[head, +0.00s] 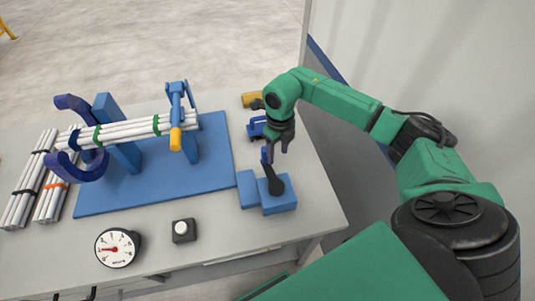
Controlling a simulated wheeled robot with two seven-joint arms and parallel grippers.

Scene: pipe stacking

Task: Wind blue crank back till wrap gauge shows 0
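The blue crank stands on a blue box (281,203) at the right of the table, with a dark hub and arm (275,185) and a blue upright handle (266,156). My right gripper (278,148) points down just above the crank. Its fingers look apart, and the handle is beside or behind the left finger; I cannot tell whether they touch. The round wrap gauge (117,248) is at the front left, its red needle pointing left; its numbers are too small to read. My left gripper is out of view.
White pipes (135,129) rest on a blue stand with a dark blue ring (80,165) and a blue clamp (177,100). More bundled pipes (30,180) lie at left. A button box (184,231) sits in front. A yellow block (250,98) is behind my gripper.

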